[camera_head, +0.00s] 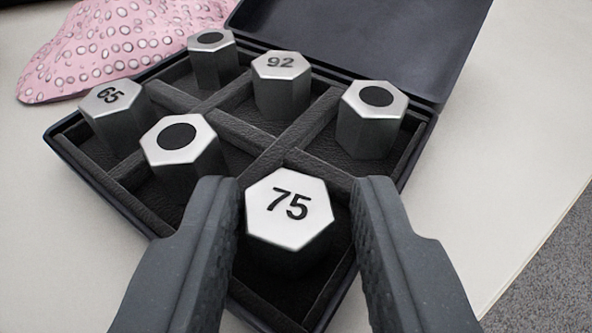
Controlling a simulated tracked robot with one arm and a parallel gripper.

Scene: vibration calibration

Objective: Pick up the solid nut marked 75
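The solid nut marked 75 (289,209) is a hexagonal metal piece with a bright top face and black digits. It stands upright in the nearest compartment of a dark divided case (107,200). My gripper (291,200) is open, with one dark finger on each side of this nut. A narrow gap shows between the nut and the left finger, and a wider gap on the right. The lower part of the nut is in shadow and hard to see.
Other compartments hold a nut marked 65 (112,108), a nut marked 92 (281,68) and nuts with dark round centres (179,140), (374,97), (211,42). The open lid (370,40) rises behind. Pink bubble-patterned material (110,45) lies back left. The white table (510,130) is clear on the right.

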